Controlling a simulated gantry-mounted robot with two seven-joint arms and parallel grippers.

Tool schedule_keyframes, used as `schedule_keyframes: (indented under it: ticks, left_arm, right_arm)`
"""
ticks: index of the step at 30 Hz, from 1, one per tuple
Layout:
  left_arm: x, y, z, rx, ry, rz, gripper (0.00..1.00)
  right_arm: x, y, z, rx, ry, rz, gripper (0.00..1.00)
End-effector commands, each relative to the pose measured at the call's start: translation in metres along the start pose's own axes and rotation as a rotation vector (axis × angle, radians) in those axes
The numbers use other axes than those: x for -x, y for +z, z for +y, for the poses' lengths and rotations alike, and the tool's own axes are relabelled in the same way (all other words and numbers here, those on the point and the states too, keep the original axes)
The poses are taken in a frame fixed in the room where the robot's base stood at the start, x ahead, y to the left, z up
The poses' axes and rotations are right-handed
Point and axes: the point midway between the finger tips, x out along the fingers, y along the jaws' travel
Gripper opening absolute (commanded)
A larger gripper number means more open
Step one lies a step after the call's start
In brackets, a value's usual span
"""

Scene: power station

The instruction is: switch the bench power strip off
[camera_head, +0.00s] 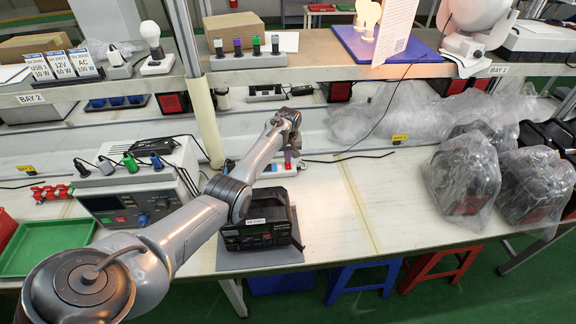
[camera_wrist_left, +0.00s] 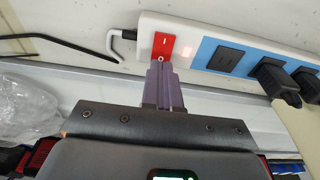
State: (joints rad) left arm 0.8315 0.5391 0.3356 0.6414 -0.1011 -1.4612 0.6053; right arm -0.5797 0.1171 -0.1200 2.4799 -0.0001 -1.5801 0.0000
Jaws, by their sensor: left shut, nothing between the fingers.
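The bench power strip (camera_head: 268,173) lies on the bench behind the black power station, partly hidden by my left arm. In the left wrist view, the strip (camera_wrist_left: 203,28) has a white body, blue sockets and a red rocker switch (camera_wrist_left: 163,46) at its left end. My left gripper (camera_head: 289,157) points down at that end of the strip. Its fingers (camera_wrist_left: 161,66) are shut and empty, with the tips at the lower edge of the red switch. I cannot tell whether they press on it. My right gripper is not in view.
The black power station (camera_head: 258,232) stands on a grey mat in front of the strip. Black plugs (camera_wrist_left: 275,75) fill sockets on the strip's right. A grey supply unit (camera_head: 130,195) stands to the left. Bagged units (camera_head: 465,180) stand to the right; bench between is fairly clear.

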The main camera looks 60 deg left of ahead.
Motion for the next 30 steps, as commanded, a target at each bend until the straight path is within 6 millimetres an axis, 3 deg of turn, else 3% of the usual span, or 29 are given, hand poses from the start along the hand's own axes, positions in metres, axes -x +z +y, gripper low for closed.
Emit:
schedule_keyframes:
  ticks: [30]
  left_arm:
    - [-0.013,0.002,0.0,-0.001,0.0,0.0,0.0]
  right_arm:
    - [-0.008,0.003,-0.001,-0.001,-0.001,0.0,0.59]
